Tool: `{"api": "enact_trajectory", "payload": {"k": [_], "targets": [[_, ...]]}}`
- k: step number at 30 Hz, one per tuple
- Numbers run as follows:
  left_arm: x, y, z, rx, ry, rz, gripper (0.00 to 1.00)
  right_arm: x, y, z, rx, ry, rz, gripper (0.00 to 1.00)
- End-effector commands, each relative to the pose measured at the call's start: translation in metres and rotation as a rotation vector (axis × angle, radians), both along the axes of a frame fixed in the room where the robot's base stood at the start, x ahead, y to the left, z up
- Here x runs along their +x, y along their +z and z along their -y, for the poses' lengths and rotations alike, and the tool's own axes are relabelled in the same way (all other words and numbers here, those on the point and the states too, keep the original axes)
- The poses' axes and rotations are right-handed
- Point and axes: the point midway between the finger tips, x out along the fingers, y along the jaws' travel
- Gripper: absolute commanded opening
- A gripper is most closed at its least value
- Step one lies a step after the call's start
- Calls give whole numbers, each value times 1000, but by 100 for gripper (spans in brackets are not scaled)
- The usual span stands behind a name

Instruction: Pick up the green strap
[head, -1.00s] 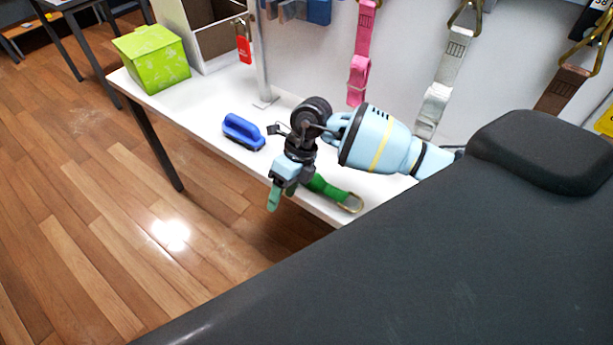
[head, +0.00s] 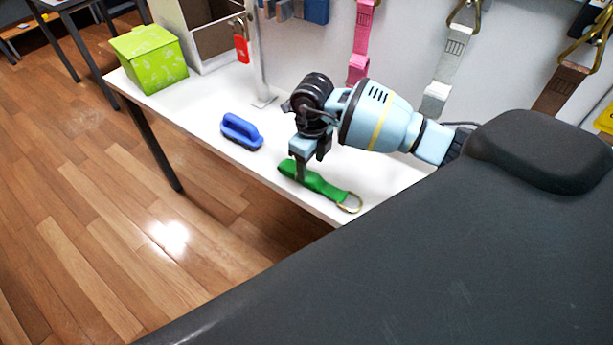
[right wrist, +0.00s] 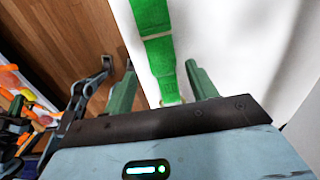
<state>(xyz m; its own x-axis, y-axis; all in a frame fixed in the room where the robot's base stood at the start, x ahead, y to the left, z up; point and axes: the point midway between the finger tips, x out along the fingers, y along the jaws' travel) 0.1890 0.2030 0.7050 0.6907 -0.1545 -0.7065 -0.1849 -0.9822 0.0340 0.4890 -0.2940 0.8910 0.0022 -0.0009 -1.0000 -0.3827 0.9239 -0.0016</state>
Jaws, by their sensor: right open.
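The green strap (head: 318,185) lies flat on the white table near its front edge, with a metal ring (head: 350,204) at its right end. My right gripper (head: 301,176) is over the strap's left part, its fingers pointing down. In the right wrist view the strap (right wrist: 158,50) runs down between the two open fingers of the right gripper (right wrist: 162,88), with gaps on both sides. The head view does not show clearly how far the fingertips are above the table.
A blue-handled brush (head: 241,131) lies on the white table (head: 200,112), left of the gripper. A green box (head: 150,59) stands at the table's left end. Pink (head: 364,35) and grey (head: 446,65) straps hang on the wall behind, near a red padlock (head: 240,50).

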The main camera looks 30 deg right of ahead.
Motion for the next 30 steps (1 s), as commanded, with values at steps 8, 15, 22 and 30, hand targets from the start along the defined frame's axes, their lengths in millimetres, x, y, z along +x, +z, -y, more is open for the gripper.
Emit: {"api": "enact_trajectory", "payload": {"k": [8, 15, 22, 30], "targets": [[2, 2, 0, 1, 0, 4, 0, 1, -39, 2, 1, -2, -5, 57], [1, 1, 0, 1, 0, 3, 0, 2, -48, 2, 1, 0, -1, 57], [1, 1, -1, 3, -2, 4, 0, 2, -48, 2, 1, 0, -1, 44], [1, 1, -1, 4, -3, 4, 0, 2, -48, 2, 1, 0, -1, 9]]}}
